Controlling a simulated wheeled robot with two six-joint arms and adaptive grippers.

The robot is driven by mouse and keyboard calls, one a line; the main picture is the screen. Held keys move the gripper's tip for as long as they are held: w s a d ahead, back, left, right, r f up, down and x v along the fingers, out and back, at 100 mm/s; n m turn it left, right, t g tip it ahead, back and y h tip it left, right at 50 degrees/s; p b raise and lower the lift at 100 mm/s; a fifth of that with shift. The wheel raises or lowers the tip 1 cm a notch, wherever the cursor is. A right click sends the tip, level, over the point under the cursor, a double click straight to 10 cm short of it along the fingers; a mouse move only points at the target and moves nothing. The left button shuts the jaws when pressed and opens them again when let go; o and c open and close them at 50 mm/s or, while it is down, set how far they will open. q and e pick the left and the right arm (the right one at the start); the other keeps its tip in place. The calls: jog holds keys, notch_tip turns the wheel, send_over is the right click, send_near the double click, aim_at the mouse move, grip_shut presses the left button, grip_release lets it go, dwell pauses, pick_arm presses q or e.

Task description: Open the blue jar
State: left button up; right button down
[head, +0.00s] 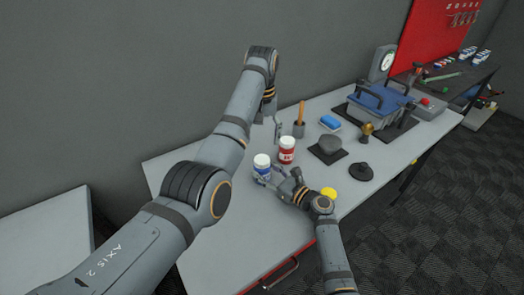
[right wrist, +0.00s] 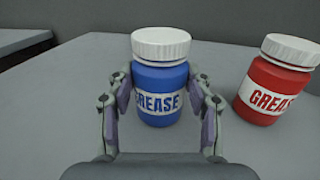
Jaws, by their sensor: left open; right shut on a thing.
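The blue jar (head: 262,171) stands upright on the grey table, with a white lid (head: 262,160) on it. In the right wrist view the blue jar (right wrist: 160,95) carries a "GREASE" label and its white lid (right wrist: 160,44) sits on top. My right gripper (head: 266,180) is shut on the jar's body, with one finger on each side below the lid; it also shows in the right wrist view (right wrist: 160,108). My left gripper (head: 277,128) is open and empty, above and behind the jars in the head view.
A red grease jar (head: 287,150) with a white lid stands close beside the blue jar. The table's left part is clear.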

aim_at(262, 159)
pick_arm(q)
jog(key=m, duration=0.5)
jog(key=shift+m, duration=0.3)
jog(key=m, duration=0.8)
jog(key=shift+m, duration=0.3)
jog(key=m, duration=0.5)
jog(key=shift+m, duration=0.4)
jog(key=m, duration=0.4)
jog(key=shift+m, duration=0.4)
jog(key=m, duration=0.3)
jog(key=shift+f, duration=4)
